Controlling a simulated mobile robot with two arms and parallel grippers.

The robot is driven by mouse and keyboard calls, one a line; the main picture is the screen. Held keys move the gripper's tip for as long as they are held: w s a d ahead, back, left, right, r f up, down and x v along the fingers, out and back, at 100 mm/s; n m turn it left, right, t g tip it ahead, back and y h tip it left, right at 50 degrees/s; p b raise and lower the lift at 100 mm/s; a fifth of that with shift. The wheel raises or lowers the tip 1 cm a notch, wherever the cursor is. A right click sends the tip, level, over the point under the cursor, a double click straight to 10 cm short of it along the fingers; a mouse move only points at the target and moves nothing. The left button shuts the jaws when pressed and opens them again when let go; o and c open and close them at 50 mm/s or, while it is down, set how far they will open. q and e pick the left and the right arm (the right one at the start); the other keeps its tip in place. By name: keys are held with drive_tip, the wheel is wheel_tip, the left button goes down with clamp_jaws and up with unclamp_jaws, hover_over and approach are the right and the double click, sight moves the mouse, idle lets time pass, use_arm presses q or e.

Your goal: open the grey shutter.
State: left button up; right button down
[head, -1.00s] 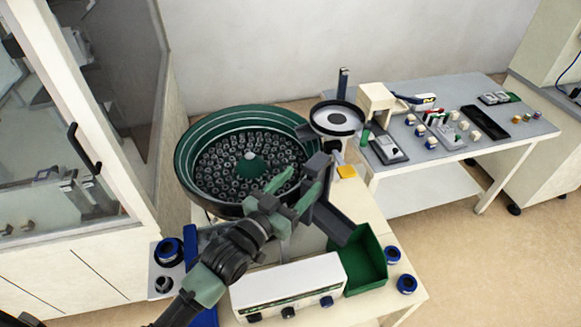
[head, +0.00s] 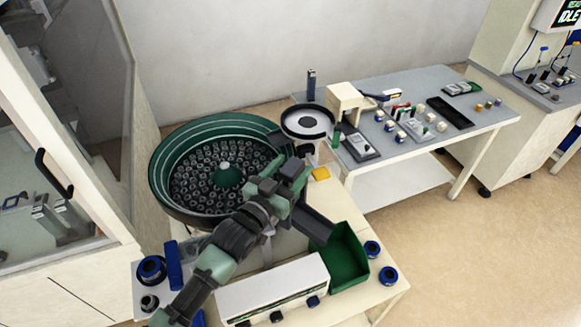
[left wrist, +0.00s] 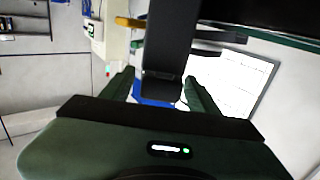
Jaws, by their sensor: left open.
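A dark grey upright piece (head: 294,168), which looks like the grey shutter, stands at the right rim of the green bowl feeder (head: 160,150), above the dark grey chute (head: 316,228). My left gripper (head: 284,182) is right at this piece in the head view and partly overlaps it. In the left wrist view, the open fingers (left wrist: 158,88) lie either side of a dark grey bar (left wrist: 170,45), probably the same piece. I cannot tell whether they touch it. The shutter's lower part is hidden behind the gripper. My right gripper is not in view.
A green bin (head: 342,258) stands at the chute's lower end, beside a white control box (head: 272,290). A small round feeder (head: 307,122) is just behind the gripper. A side table (head: 400,160) with small parts stands to the right. A glass-doored cabinet (head: 85,120) is at left.

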use_arm(q)
drive_tip(key=shift+c, duration=0.3)
clamp_jaws()
drive_tip(key=shift+f, duration=0.3)
drive_tip(key=shift+o, duration=0.3)
unclamp_jaws()
drive_tip(key=b+v, duration=0.2)
drive_tip(key=v, duration=0.5)
drive_tip(key=shift+s+a, duration=0.2)
drive_tip(key=shift+s, duration=0.15)
drive_tip(key=shift+s, duration=0.1)
